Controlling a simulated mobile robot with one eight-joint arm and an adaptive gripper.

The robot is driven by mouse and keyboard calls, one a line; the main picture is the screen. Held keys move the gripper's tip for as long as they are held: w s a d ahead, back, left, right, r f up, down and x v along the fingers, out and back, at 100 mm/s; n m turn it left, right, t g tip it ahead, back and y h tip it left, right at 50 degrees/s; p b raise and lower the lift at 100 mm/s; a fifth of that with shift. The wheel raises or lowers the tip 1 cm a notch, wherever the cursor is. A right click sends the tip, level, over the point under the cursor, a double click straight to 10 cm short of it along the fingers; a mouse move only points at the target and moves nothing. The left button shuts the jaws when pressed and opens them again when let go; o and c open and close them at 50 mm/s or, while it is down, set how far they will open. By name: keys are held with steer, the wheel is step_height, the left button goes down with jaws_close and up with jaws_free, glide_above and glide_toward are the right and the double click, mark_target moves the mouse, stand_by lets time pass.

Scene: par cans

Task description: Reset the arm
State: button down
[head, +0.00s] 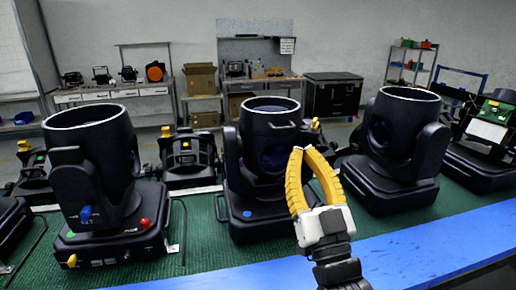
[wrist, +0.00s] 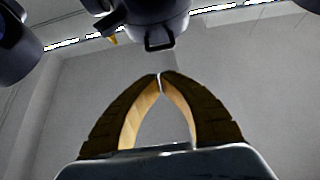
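My gripper (head: 303,150) has yellow fingers and a white and dark body. It is raised in front of the middle par can (head: 268,145), at the near side of the table. In the wrist view my gripper (wrist: 161,75) shows its fingertips meeting, with only an empty arch between the fingers. It holds nothing. A large par can (head: 92,160) stands upright on its base at the left, and another par can (head: 400,140) stands at the right. In the wrist view a dark par can with a handle (wrist: 158,38) is beyond the fingertips.
The fixtures stand on a green mat (head: 205,235) with a blue strip (head: 400,255) along its near edge. An opened fixture with a green board (head: 494,115) is at the far right. Workbenches, a cardboard box (head: 200,80) and a black case (head: 333,95) stand behind.

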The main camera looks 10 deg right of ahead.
steer(key=w+f+g, duration=0.4)
steer(key=f+g, duration=0.5)
steer(key=f, duration=0.5)
steer(key=s+f+g, duration=0.3)
steer(key=s, duration=0.1)
steer(key=s+f+g, duration=0.3)
steer(key=s, duration=0.1)
steer(key=s+f+g, duration=0.2)
steer(key=s+f, duration=0.1)
steer(key=s, duration=0.1)
steer(key=shift+s+a+f+g, duration=0.2)
steer(key=shift+a+f+g, duration=0.05)
steer(key=shift+g, duration=0.15)
